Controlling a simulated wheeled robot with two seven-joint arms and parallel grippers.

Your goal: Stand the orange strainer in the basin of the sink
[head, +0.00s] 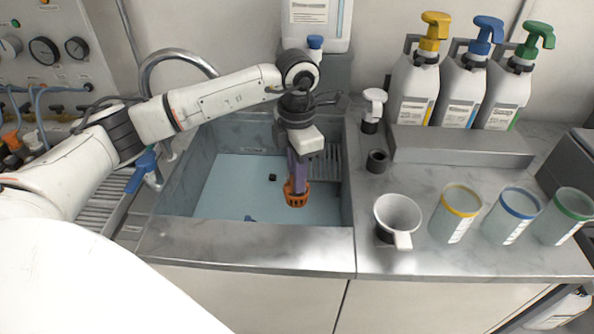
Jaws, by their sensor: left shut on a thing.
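The orange strainer (296,194) is a small slotted basket, seen over the sink basin (222,178). My left gripper (297,178) points down over the basin and is shut on the strainer. The strainer looks upright. Whether it touches the basin floor or hangs above it I cannot tell. The basin is grey-walled with a pale blue floor or water. My right gripper is not in view.
A curved faucet (176,60) stands behind the basin's left side. To the right are a white funnel cup (397,216), several clear cups with coloured rims (456,213), and pump bottles (462,90) behind a grey ledge. A small dark piece (272,178) lies in the basin.

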